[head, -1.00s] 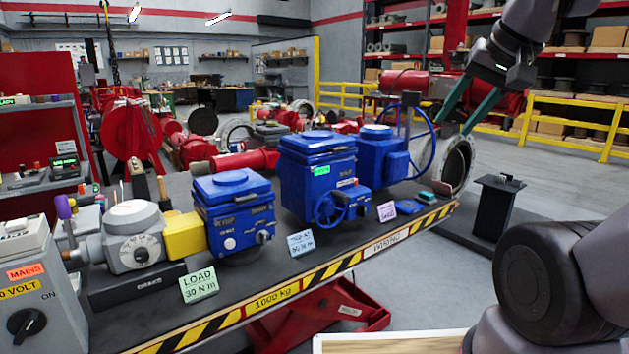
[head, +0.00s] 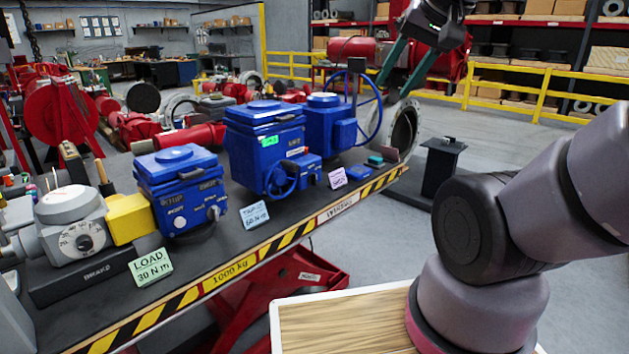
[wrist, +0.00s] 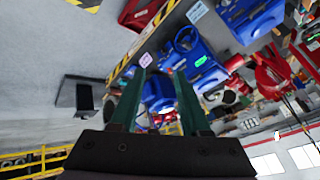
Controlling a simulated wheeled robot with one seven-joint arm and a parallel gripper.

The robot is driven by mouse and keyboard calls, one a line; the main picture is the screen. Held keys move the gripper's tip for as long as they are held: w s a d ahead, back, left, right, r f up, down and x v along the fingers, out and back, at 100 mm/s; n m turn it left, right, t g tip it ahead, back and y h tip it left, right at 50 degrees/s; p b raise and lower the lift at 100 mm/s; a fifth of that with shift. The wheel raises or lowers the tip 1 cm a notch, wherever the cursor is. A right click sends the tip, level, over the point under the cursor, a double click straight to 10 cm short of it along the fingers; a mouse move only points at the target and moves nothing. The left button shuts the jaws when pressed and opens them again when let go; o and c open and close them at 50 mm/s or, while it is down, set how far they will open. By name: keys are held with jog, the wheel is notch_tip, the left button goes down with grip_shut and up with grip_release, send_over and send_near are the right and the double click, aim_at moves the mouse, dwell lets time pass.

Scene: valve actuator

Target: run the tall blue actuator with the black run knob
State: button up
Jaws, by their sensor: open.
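Three blue actuators stand in a row on the dark bench. The tallest looks like the middle one (head: 262,150), with a green-lit display (head: 268,141) and a small blue handwheel (head: 281,180) in front. It also shows in the wrist view (wrist: 205,72). I cannot make out a black run knob on it. The left blue actuator (head: 180,190) is shorter and has small round knobs low on its front. The right one (head: 325,125) has a large side handwheel. My gripper (head: 393,88) is open and empty, high at the bench's right end, apart from the actuators; its fingers show in the wrist view (wrist: 162,78).
A grey dial unit (head: 72,225) with a yellow coupling (head: 130,217) joins the left actuator. Paper cards, including a green load card (head: 150,266), stand along the striped front edge. A black pedestal (head: 441,165) stands right of the bench. Floor beyond it is clear.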

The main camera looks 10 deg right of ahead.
jog(key=o, duration=0.6)
jog(key=shift+w+a+f, duration=0.1)
jog(key=shift+f, duration=0.05)
jog(key=w+a+f+m+g+y, duration=0.3)
jog(key=w+a+f+m+y, duration=0.3)
jog(key=w+m, duration=0.25)
jog(key=w+a+f+m+g+y, duration=0.3)
jog(key=w+a+f+m+y, duration=0.15)
jog(key=w+f+m, duration=0.4)
jog(key=w+d+f+m+t+y, duration=0.35)
jog(key=w+f+m+t, duration=0.25)
jog(key=w+f+m, duration=0.5)
jog(key=m+t+h, duration=0.5)
jog(key=m+t, duration=0.2)
jog(key=m, duration=0.8)
send_near(314, 179)
jog(key=x, duration=0.7)
jog(key=shift+w+f, duration=0.25)
jog(key=shift+w, duration=0.2)
